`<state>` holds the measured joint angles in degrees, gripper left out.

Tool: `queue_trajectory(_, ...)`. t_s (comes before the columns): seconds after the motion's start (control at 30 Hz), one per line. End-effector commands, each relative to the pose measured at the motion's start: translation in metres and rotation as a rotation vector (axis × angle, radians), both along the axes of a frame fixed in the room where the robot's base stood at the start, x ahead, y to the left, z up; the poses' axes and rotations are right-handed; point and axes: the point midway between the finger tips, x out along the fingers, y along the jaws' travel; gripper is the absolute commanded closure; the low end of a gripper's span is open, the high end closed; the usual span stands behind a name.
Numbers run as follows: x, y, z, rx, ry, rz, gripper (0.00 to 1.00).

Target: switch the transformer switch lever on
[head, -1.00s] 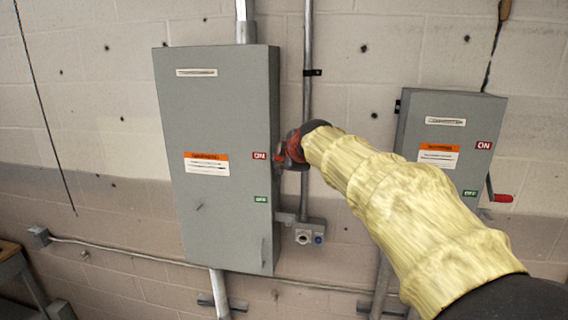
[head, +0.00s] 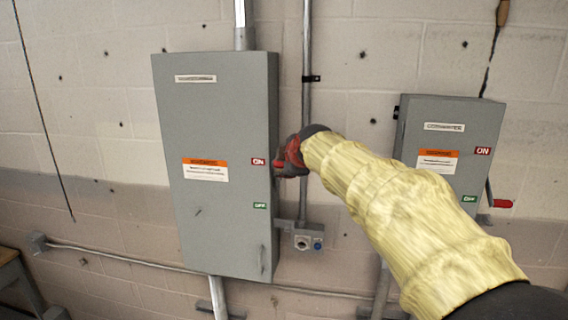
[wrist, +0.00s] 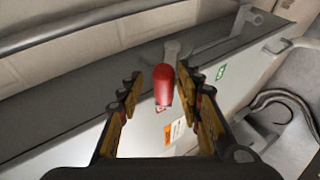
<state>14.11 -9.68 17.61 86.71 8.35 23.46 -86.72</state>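The left grey switch box (head: 215,240) hangs on the wall with a red ON label (head: 258,161) above a green OFF label (head: 260,205) at its right edge. My gripper (head: 283,160) is at that edge, about level with the ON label; the arm and gripper hide the lever in the head view. In the wrist view, the lever's red handle (wrist: 163,86) lies between the two fingers of my gripper (wrist: 160,100), with gaps on both sides. The fingers are open. The green label (wrist: 222,72) shows beyond the handle.
A second grey box (head: 415,125) stands to the right, behind my arm, with its own red-handled lever (head: 502,203) down near OFF. A vertical conduit (head: 306,100) runs beside the left box. A small outlet fitting (head: 303,242) sits below my gripper.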

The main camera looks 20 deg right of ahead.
Motion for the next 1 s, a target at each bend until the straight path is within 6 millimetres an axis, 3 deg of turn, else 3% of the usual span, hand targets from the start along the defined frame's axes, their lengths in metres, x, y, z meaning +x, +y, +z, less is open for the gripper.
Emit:
queue_trajectory(0.17, -0.013, 0.002, 0.007, 0.0, -0.001, 0.0, 0.65)
queue_trajectory(0.6, -0.086, 0.015, 0.047, -0.001, -0.003, -0.001, 0.65)
queue_trajectory(0.8, -0.101, 0.018, 0.054, 0.0, -0.001, 0.0, 0.65)
queue_trajectory(1.0, -0.104, 0.019, 0.056, 0.0, -0.001, 0.0, 0.65)
